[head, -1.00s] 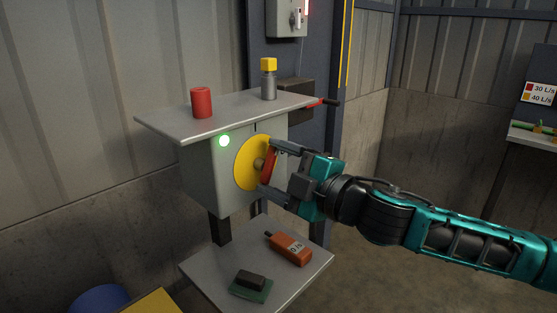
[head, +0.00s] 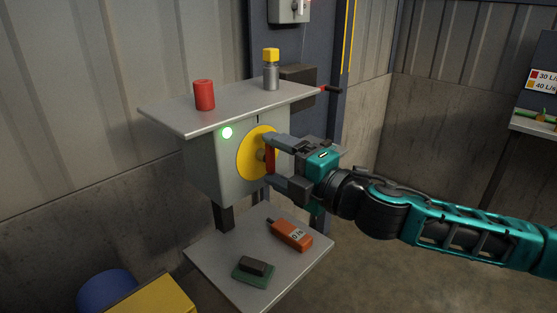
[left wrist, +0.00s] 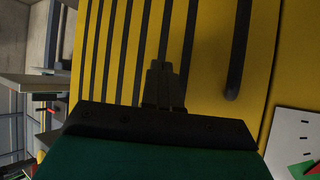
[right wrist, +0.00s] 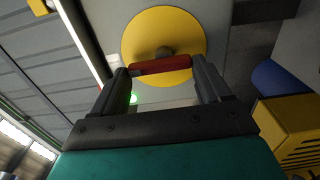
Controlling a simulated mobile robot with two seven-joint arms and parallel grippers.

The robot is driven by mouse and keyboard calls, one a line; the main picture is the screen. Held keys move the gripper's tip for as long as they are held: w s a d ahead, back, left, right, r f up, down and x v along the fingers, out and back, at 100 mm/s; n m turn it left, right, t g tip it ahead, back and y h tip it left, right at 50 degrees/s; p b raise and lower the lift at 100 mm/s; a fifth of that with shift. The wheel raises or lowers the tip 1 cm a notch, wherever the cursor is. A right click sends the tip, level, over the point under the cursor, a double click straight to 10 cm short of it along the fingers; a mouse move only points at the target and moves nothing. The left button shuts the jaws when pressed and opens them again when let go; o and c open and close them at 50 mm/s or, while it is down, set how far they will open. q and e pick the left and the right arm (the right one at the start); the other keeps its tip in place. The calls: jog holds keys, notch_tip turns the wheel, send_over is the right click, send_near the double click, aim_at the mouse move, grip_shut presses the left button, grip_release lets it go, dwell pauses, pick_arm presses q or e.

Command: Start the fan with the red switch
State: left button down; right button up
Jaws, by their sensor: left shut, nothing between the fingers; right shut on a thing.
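The red switch handle (head: 270,158) sits in front of a round yellow disc (head: 250,160) on the grey box (head: 208,172). In the head view the handle stands upright, and a green lamp (head: 227,132) glows beside the disc. My right gripper (head: 269,158) is shut on the handle. In the right wrist view the red handle (right wrist: 160,66) spans between the two fingers, with the yellow disc (right wrist: 140,35) behind it. My left gripper (left wrist: 165,85) is shut and empty before a yellow slatted surface (left wrist: 190,45). No fan can be made out.
A red can (head: 204,95) and a yellow-capped bottle (head: 271,70) stand on the box's top plate. An orange meter (head: 291,235) and a green-based block (head: 253,270) lie on the lower shelf. A blue drum (head: 108,290) stands at lower left.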

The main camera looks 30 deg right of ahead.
jog(key=o, duration=1)
jog(key=b+v, duration=0.1)
jog(key=v, duration=0.3)
jog(key=shift+d+f+b, duration=0.15)
jog(key=shift+b, duration=0.15)
jog(key=p, duration=0.6)
send_near(273, 160)
jog(key=shift+v, duration=2.3)
